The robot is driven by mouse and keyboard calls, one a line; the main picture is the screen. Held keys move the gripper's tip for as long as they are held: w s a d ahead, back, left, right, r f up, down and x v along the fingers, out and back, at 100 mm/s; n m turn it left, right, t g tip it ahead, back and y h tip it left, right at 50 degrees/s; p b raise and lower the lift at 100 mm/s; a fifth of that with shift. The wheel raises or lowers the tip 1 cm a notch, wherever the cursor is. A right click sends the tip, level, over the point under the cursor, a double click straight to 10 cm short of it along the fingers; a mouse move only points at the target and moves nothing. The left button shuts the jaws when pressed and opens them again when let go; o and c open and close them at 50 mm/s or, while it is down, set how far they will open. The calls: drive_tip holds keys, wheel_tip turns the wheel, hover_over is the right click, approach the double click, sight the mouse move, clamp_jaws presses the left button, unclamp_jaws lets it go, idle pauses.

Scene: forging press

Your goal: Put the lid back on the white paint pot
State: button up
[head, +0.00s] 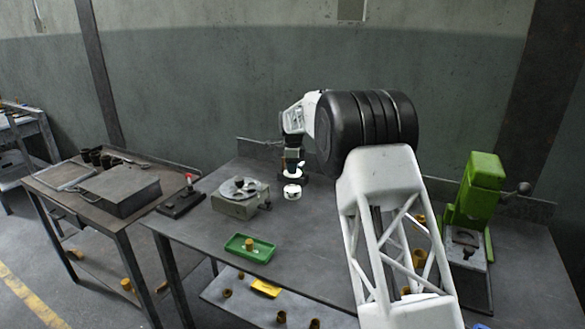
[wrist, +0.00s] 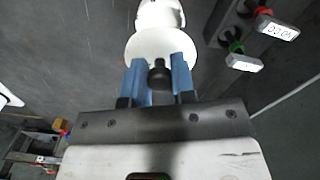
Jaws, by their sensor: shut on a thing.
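The white paint pot (head: 292,192) stands on the grey bench near the back edge. In the wrist view the pot (wrist: 160,13) shows at the top, partly hidden behind the lid. The lid is a white disc (wrist: 148,46) with a black knob (wrist: 159,76). My gripper (wrist: 160,72) has its blue fingers either side of the knob and is shut on it. In the head view my gripper (head: 292,168) is just above the pot, with the lid low between them. I cannot tell whether the lid touches the pot.
A grey device with a round top (head: 240,197) stands left of the pot. A green tray (head: 264,252) with a brass piece lies nearer the front. A green press (head: 475,195) stands at the right. Red and green items with white tags (wrist: 245,64) show in the wrist view.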

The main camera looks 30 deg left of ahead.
drive_tip(key=shift+f, duration=0.15)
drive_tip(key=shift+f, duration=2.9)
drive_tip(key=shift+f, duration=0.3)
idle(0.7)
drive_tip(key=o, duration=1.5)
drive_tip(key=shift+c, duration=0.2)
drive_tip(key=shift+r, duration=0.2)
drive_tip(key=shift+r, duration=3.3)
